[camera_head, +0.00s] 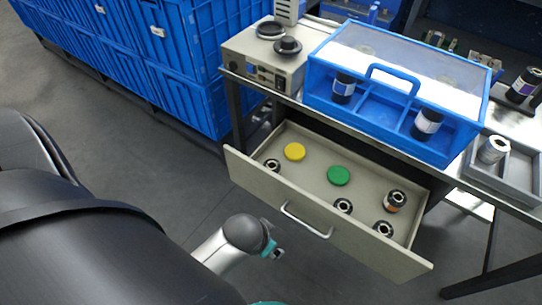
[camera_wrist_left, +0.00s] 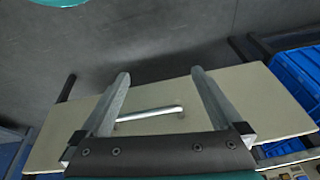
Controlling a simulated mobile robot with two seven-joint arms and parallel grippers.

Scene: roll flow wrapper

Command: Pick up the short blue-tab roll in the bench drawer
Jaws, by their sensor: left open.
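The bench drawer (camera_head: 325,232) is pulled open below the bench. Inside are several short dark rolls with pale cores: one at the left end (camera_head: 272,165), one behind the handle (camera_head: 343,206), one near the front right (camera_head: 384,230), and one standing taller with an orange-brown label (camera_head: 395,201). I cannot make out a blue tab on any of them. My left gripper (camera_head: 277,253) is outside the drawer, in front of its front panel. In the left wrist view the gripper (camera_wrist_left: 160,75) is open and empty, with the drawer handle (camera_wrist_left: 150,113) seen between its fingers. My right gripper is not in view.
A yellow disc (camera_head: 294,152) and a green disc (camera_head: 338,175) lie in the drawer. A blue case (camera_head: 385,82) with rolls stands on the bench above the drawer's back. Blue crates (camera_head: 180,75) stand left. The floor before the drawer is clear.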

